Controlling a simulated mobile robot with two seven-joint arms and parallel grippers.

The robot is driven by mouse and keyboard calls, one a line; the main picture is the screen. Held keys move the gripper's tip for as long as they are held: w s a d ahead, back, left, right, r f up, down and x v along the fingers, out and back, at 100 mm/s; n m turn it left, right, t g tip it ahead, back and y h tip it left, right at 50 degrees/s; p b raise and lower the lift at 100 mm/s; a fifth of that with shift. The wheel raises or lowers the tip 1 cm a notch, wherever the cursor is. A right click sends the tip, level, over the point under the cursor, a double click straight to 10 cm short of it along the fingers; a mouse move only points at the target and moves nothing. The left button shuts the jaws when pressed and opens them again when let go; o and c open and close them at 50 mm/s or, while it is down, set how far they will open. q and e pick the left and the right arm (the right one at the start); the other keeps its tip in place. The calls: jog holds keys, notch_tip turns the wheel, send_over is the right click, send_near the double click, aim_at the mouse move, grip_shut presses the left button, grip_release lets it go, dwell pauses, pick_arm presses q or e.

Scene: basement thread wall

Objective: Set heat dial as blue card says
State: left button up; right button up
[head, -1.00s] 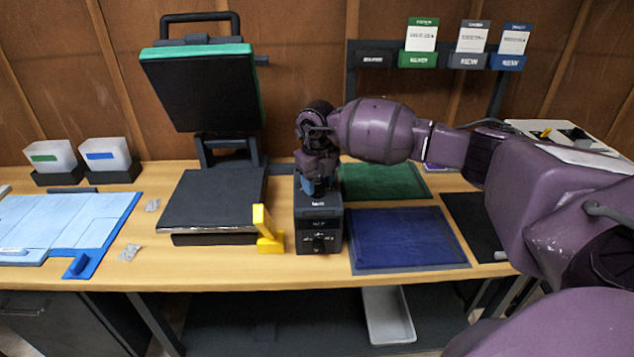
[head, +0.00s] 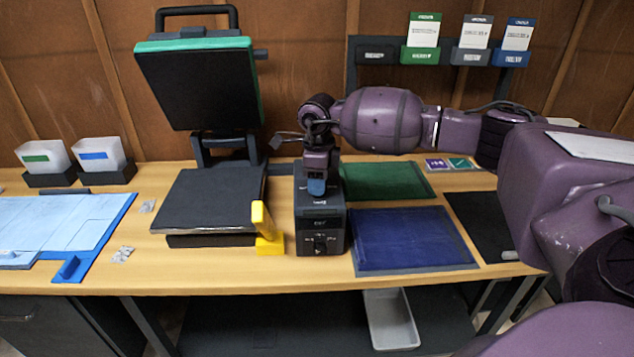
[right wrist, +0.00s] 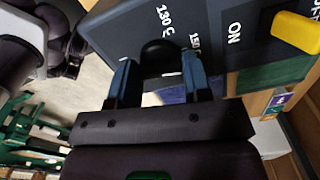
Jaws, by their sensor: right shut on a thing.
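The dark control box (head: 320,228) stands on the bench to the right of the press. The heat dial (right wrist: 158,52), a black knob, is on its panel, with "130 C" and part of "150" printed beside it. My right gripper (right wrist: 162,84) has its blue fingers on either side of the knob and is shut on it. In the head view the right gripper (head: 317,186) reaches down to the box's top. The knob's pointer is hidden. The blue card (head: 517,36) stands in the blue holder at the upper right; its print is too small to read. My left gripper is not in view.
A yellow switch (right wrist: 296,31) sits beside "ON" on the panel. The heat press (head: 205,85) is open at left, with a yellow handle-like piece (head: 264,228) near the box. Green (head: 385,180) and blue (head: 412,238) mats lie right of it.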

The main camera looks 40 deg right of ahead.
jog(key=shift+n, duration=0.8)
pick_arm(q)
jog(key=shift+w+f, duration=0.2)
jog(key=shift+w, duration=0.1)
jog(key=shift+b, duration=0.3)
pick_arm(e)
jog(key=shift+n, duration=0.4)
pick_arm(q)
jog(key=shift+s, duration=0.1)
pick_arm(e)
jog(key=shift+r, duration=0.1)
jog(key=o, duration=0.9)
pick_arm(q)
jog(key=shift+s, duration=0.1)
pick_arm(e)
notch_tip(320, 180, up, 11)
jog(key=shift+f, duration=0.15)
